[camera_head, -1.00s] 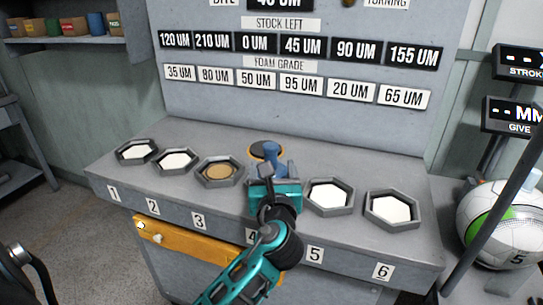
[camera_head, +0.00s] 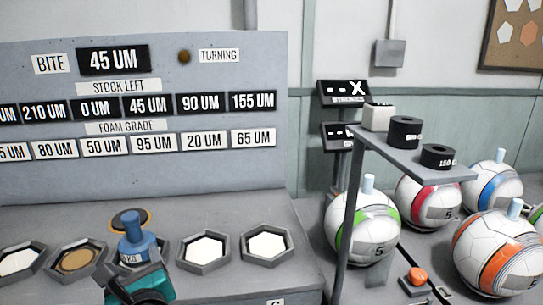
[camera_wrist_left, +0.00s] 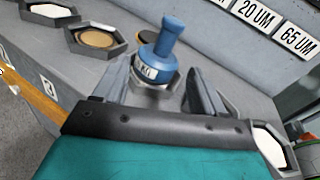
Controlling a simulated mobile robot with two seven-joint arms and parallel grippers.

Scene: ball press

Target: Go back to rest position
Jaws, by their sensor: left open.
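My left gripper (camera_head: 138,268) is at the lower left of the head view, next to the blue knobbed weight (camera_head: 136,243) on the grey bench. In the left wrist view my gripper (camera_wrist_left: 160,88) has its two dark fingers apart. The blue weight (camera_wrist_left: 160,62) shows between and just beyond them, upright, with a partly readable white label. I cannot tell whether a finger touches it. A dark disc with an orange rim (camera_head: 131,219) lies behind the weight. My right gripper is not in view.
Hexagonal trays line the bench, such as a white-filled one (camera_head: 268,246) and a brown-filled one (camera_head: 76,260). A raised shelf (camera_head: 412,160) on a post holds dark weights (camera_head: 404,131). Several footballs, one green and white (camera_head: 362,228), stand right of the bench.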

